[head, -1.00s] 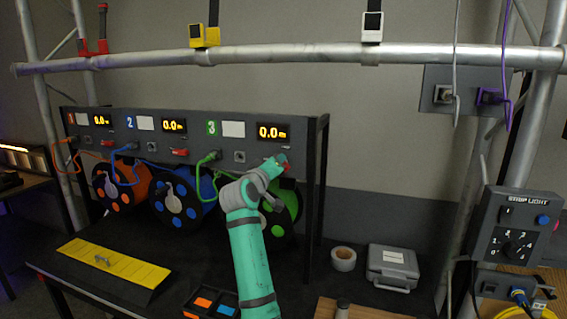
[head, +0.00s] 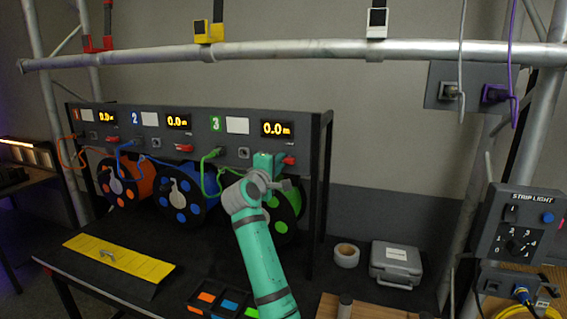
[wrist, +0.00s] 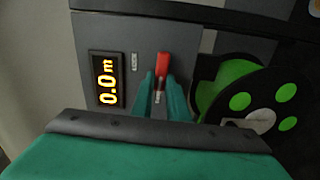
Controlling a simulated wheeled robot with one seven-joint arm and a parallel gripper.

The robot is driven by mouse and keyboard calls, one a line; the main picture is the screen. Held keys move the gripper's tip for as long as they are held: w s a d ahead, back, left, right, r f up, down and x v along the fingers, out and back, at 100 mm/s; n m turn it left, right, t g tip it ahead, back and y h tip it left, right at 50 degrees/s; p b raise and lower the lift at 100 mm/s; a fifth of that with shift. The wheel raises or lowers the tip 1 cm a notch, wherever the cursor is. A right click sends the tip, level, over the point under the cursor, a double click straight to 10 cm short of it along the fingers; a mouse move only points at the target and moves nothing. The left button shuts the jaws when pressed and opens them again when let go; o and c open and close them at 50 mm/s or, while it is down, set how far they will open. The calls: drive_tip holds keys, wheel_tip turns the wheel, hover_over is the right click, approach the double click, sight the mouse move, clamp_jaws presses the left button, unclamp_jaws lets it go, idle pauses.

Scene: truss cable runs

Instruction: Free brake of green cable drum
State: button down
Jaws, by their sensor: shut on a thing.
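The green cable drum (head: 285,207) sits at the right end of the rack, under the number 3, partly behind my arm. It also shows in the wrist view (wrist: 240,97). Its red brake lever (wrist: 163,65) is on the panel above the drum, next to the 0.0 m display (wrist: 106,80). My gripper (wrist: 161,82) is shut on the lever, with one finger on each side. In the head view my gripper (head: 270,164) is at the panel. A small label beside the lever appears to read LOCK.
Orange (head: 124,181) and blue (head: 180,190) drums stand left of the green one. A black rack post (head: 316,200) stands close right of my gripper. The yellow ramp (head: 118,258) and a grey case (head: 394,264) lie on the tables below.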

drive_tip(key=shift+f+n, duration=0.15)
drive_tip(key=shift+n, duration=0.15)
idle(0.4)
drive_tip(key=c, duration=1.7)
unclamp_jaws()
drive_tip(key=shift+a, duration=0.1)
